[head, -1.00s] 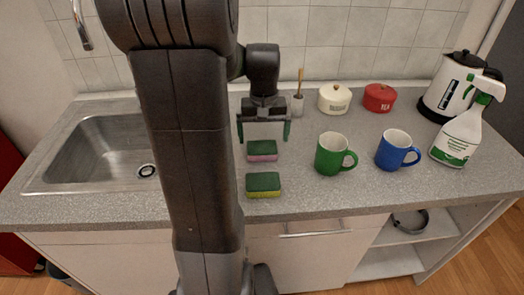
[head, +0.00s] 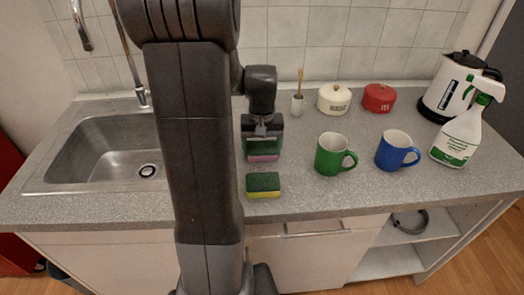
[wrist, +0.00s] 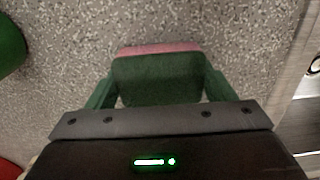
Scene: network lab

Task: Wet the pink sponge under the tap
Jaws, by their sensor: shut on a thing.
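The pink sponge (head: 262,157) has a dark green top and a pink lower layer. It sits at the counter, behind a second sponge. My gripper (head: 262,145) is shut on it, with one green finger on each side. In the wrist view the sponge (wrist: 158,75) lies between the fingers, its pink edge showing at the far side. I cannot tell whether it still touches the counter. The tap (head: 140,92) stands behind the sink (head: 105,150) at the left, partly hidden by my arm. Its spout (head: 80,25) hangs at the upper left.
A green and yellow sponge (head: 263,186) lies in front of my gripper. A green mug (head: 333,154), a blue mug (head: 396,150), a spray bottle (head: 460,135) and a kettle (head: 447,92) stand to the right. White (head: 335,99) and red (head: 379,98) pots stand behind.

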